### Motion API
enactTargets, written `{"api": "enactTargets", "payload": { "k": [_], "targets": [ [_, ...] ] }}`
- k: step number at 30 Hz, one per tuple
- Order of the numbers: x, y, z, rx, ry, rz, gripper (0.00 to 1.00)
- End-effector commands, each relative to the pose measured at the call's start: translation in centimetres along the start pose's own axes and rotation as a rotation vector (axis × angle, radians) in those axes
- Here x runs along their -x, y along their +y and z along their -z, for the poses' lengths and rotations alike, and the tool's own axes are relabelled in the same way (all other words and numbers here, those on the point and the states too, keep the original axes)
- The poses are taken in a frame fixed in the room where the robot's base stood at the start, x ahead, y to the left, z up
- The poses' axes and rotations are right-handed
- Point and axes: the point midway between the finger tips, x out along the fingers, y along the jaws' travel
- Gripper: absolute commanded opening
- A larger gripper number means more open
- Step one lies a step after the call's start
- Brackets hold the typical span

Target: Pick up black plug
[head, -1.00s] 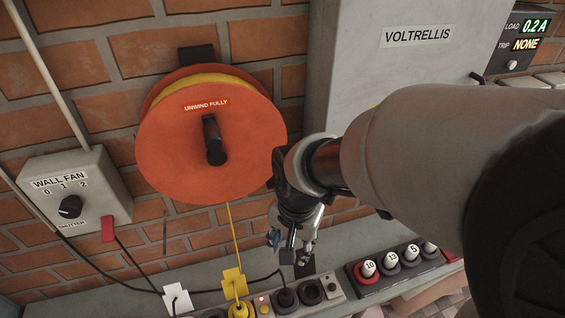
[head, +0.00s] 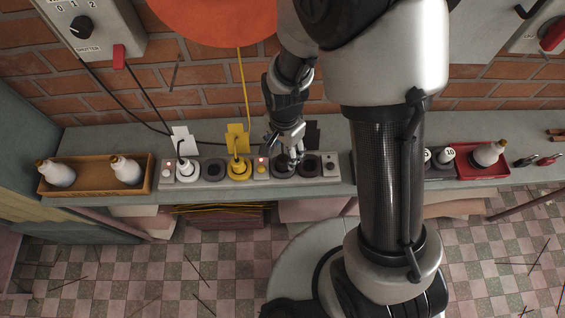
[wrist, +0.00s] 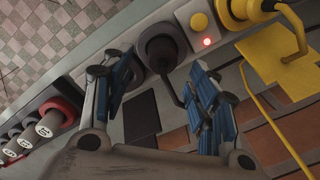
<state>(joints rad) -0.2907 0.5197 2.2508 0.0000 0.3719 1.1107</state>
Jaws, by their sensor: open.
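The black plug (wrist: 160,52) sits in a socket of the grey power strip (wrist: 184,14), with its black cord bending away between my fingers in the wrist view. In the head view the plug (head: 283,170) is partly hidden by my gripper (head: 292,154), which is right over it. My gripper (wrist: 165,85) is open in the wrist view, with one blue-padded finger on each side of the plug and cord. I cannot tell whether either finger touches the plug.
A yellow plug (head: 238,168) and a white plug (head: 187,165) stand left along the strip; an empty socket (head: 309,167) is just right. A wooden tray with white bottles (head: 60,174) is at left, a red tray (head: 466,168) at right. A brick wall rises behind.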

Motion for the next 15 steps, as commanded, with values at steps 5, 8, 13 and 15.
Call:
{"api": "enactTargets", "payload": {
  "k": [5, 8, 13, 15],
  "targets": [
    [-1.1, 0.0, 0.0, 0.0, 0.0, 0.0, 0.54],
    [-1.7, -0.1, -0.1, 0.001, 0.0, 0.0, 0.54],
    [-4.3, -0.2, -0.4, 0.002, -0.001, -0.002, 0.54],
    [-5.4, -0.2, -0.4, 0.001, -0.001, -0.002, 0.54]
  ]
}}
